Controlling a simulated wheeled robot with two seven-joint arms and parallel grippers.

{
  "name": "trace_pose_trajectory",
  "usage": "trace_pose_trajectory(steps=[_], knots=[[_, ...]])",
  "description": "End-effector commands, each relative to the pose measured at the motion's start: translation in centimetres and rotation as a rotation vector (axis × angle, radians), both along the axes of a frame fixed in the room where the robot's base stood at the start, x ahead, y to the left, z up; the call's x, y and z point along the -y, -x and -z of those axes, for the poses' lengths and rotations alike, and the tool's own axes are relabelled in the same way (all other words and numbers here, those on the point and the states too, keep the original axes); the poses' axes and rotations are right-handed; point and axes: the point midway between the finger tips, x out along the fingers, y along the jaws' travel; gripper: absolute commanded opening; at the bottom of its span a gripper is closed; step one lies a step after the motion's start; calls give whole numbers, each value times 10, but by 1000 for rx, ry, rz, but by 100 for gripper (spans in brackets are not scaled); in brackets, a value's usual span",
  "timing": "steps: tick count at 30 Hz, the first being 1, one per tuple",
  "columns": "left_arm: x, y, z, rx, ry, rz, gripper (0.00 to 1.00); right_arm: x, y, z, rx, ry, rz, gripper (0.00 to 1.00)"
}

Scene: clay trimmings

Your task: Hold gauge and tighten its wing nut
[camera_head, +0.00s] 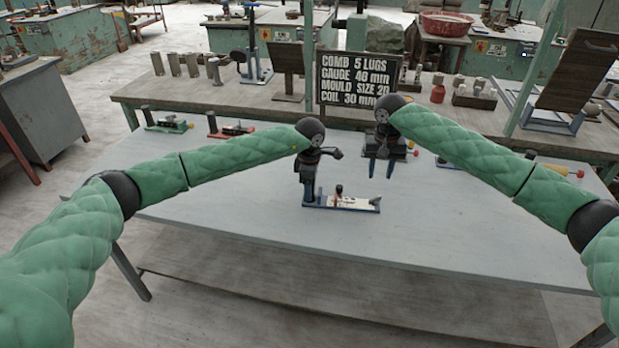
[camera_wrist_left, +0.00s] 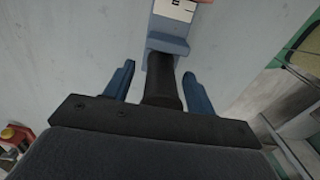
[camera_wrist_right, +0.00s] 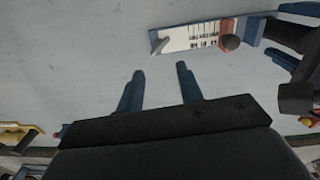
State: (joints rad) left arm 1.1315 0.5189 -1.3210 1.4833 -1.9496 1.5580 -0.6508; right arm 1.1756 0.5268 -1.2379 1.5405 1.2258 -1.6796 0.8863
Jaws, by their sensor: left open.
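The gauge (camera_head: 358,203) lies on the grey table, with a blue base and a white scale plate (camera_wrist_right: 195,38). A reddish slider (camera_wrist_right: 225,27) on it carries a dark knob (camera_head: 339,188), seemingly the wing nut, also in the right wrist view (camera_wrist_right: 231,43). My left gripper (camera_head: 309,196) is open at the gauge's left end. In the left wrist view its fingers (camera_wrist_left: 160,75) stand either side of a dark handle (camera_wrist_left: 162,85), with gaps visible. My right gripper (camera_head: 381,172) is open and empty above the table, behind and right of the knob; its fingers (camera_wrist_right: 160,70) point toward the gauge.
Other gauge-like tools lie along the table's back: a green one (camera_head: 165,124), a red one (camera_head: 230,129) and one (camera_head: 402,152) behind my right gripper. A sign (camera_head: 357,78) reads comb 5 lugs, gauge 40 mm, mould size 20, coil 30 mm. The table's front (camera_head: 440,240) is clear.

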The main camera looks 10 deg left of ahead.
Motion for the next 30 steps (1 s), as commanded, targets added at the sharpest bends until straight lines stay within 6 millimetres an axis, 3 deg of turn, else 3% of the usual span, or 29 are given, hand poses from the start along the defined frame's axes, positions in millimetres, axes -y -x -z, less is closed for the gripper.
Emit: trace_pose_trajectory(steps=[11, 19, 22, 26, 30], knots=[[0, 0, 10, 0, 0, 1, 56, 0, 0, 0, 0, 0, 0, 36], [0, 0, 9, 0, 0, 1, 3, 0, 0, 0, 0, 0, 0, 36], [0, 0, 9, 0, 0, 1, 0, 0, 0, 0, 0, 0, 0, 30], [0, 0, 9, 0, 0, 1, 0, -2, -3, -12, 11, -14, -8, 30], [0, 0, 9, 0, 0, 1, 0, -2, -3, -14, 11, -14, -126, 30]])
